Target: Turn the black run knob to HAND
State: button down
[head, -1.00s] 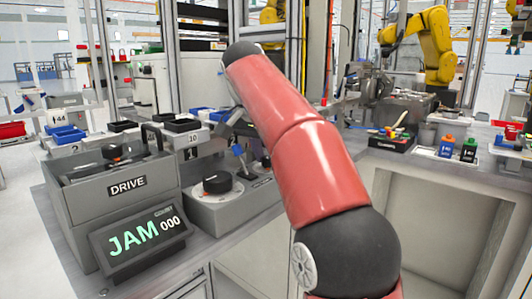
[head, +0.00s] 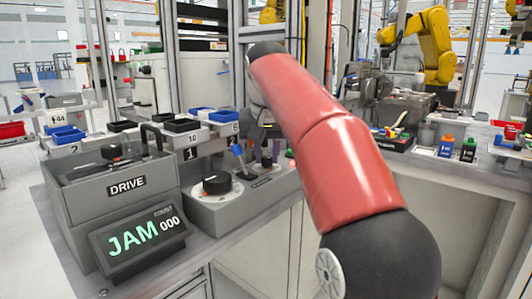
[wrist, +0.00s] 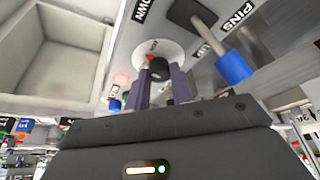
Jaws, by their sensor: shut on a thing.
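The black run knob (wrist: 160,70) sits on a round white dial (wrist: 172,47) in the wrist view, with an orange mark beside it. My gripper (wrist: 161,78) has its two grey-purple fingers on either side of the knob and is shut on it. The fingers partly hide the knob and dial, and I cannot read the dial's markings. In the head view my gripper (head: 266,152) is at the far end of the grey control box, partly behind my red arm.
A blue-tipped lever (wrist: 232,66) by the PINS label stands close right of my gripper in the wrist view; it also shows in the head view (head: 238,151). A larger black knob (head: 216,184) sits nearer. The DRIVE box (head: 127,187) and JAM display (head: 140,234) stand left.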

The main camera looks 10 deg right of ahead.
jog(key=n+y, duration=0.1)
jog(key=n, duration=0.3)
jog(key=n+y, duration=0.1)
jog(key=n, duration=0.1)
jog(key=shift+d+y, duration=0.25)
jog(key=shift+y, duration=0.05)
jog(key=n+y, duration=0.1)
jog(key=n, duration=0.2)
jog(key=n+g, duration=0.1)
jog(key=n, duration=0.1)
jog(key=shift+w+d+n+y, duration=0.1)
jog(key=shift+w+n+y, duration=0.05)
jog(key=shift+n+y, duration=0.25)
jog(key=c, duration=1.2)
grip_release()
